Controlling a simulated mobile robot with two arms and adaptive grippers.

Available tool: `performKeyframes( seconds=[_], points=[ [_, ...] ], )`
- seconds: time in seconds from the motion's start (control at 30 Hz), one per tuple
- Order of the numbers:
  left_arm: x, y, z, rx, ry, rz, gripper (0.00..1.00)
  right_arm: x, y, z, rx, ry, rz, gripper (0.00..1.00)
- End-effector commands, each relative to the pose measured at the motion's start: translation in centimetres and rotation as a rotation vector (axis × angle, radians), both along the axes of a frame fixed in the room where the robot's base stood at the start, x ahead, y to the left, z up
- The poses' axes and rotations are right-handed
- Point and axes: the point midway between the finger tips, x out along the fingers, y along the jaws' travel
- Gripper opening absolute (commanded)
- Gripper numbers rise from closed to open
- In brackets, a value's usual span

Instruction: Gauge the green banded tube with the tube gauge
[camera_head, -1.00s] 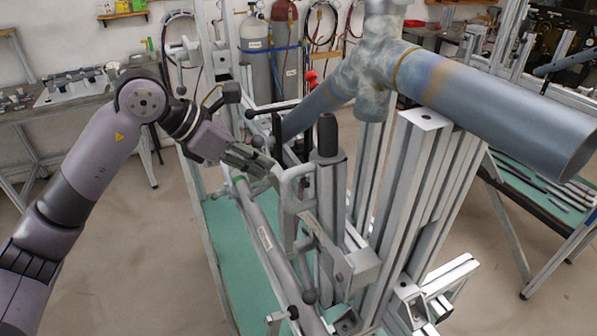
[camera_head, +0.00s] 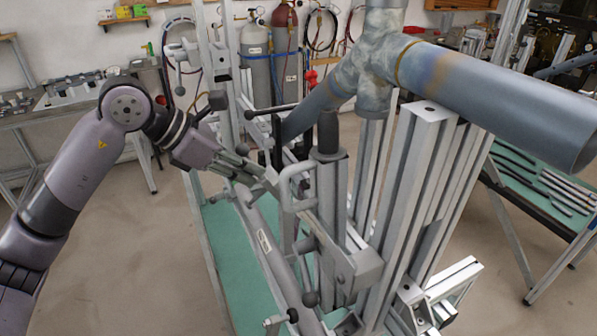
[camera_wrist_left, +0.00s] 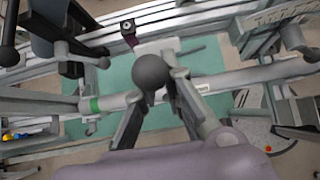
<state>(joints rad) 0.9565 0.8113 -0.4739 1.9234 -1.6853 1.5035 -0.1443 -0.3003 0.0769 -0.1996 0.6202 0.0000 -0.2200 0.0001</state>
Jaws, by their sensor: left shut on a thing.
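The green banded tube (camera_head: 277,262) is a long grey pipe lying slanted in the jig, with a pale label. Its green band shows in the left wrist view (camera_wrist_left: 91,104), left of my fingers; in the head view my gripper covers that end. My left gripper (camera_head: 254,174) is shut on the tube gauge, a pale grey piece (camera_wrist_left: 165,48) with a dark ball knob (camera_wrist_left: 150,72) between the fingers. The gauge is at the tube, right of the band in the wrist view; I cannot tell whether it is around the tube or touches it. My right gripper is not in view.
A pale C-shaped handle (camera_head: 284,187) and a dark-topped post (camera_head: 328,170) stand close right of my left gripper. A large grey pipe (camera_head: 500,100) spans the upper right. Clamp knobs (camera_head: 310,298) stick out beside the tube. A bench (camera_head: 85,100) stands at the left.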

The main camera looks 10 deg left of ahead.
Motion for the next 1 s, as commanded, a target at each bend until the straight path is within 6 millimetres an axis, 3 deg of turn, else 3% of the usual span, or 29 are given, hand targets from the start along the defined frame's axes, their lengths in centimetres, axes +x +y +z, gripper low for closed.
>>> performKeyframes(
  seconds=[0.27,0.57,0.6,0.9,1.0],
  points=[
    [-0.8,1.2,-1.5,0.004,0.003,0.001,0.0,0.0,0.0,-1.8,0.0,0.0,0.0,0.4],
    [-0.9,1.3,-1.4,0.003,0.003,-0.001,0.0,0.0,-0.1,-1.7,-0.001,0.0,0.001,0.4],
    [-0.9,1.3,-1.4,0.003,0.003,-0.001,0.12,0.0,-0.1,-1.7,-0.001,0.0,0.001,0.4],
    [-0.9,1.3,-1.3,0.002,0.001,0.0,0.32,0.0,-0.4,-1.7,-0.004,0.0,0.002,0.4],
    [-0.9,1.3,-1.3,0.001,0.001,0.0,0.33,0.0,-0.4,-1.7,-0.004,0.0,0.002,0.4]
  ],
)
